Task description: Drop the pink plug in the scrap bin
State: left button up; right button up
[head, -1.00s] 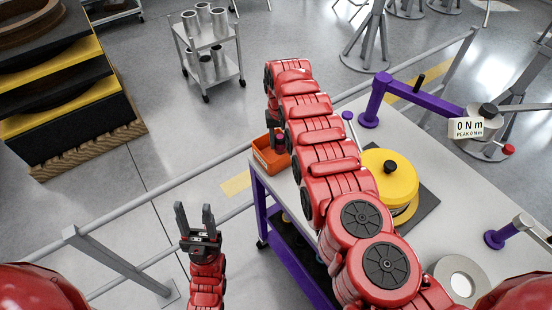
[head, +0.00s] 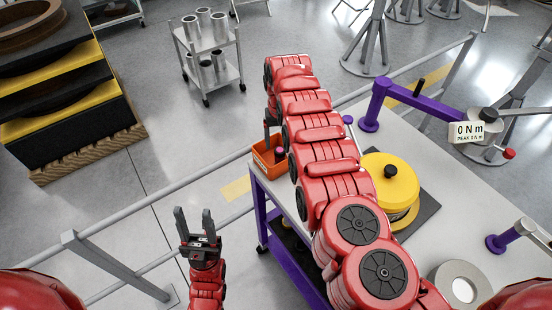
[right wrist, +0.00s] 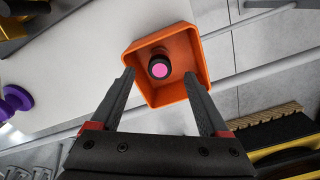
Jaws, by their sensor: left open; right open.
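The orange scrap bin (head: 264,166) stands at the table's far left corner and shows from above in the right wrist view (right wrist: 153,98). The pink plug (right wrist: 160,69), dark-bodied with a pink top, is inside the bin near one wall; its pink top also shows in the head view (head: 280,151). My right gripper (right wrist: 158,77) is open above the bin, its fingertips apart on either side and not touching the plug. My left gripper (head: 193,215) is open and empty, pointing up beyond the table's left side.
My right arm crosses the white table (head: 350,118). A yellow lidded drum (head: 390,180) sits on a dark mat. A purple arm with a torque readout (head: 469,132) stands at the right. Grey rails (head: 150,206) run left of the table. A trolley with metal cylinders (head: 211,62) stands beyond.

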notch_tip(320, 180, up, 15)
jog(key=p, duration=0.1)
jog(key=shift+p, duration=0.3)
jog(key=shift+s, duration=0.1)
dwell(0.3)
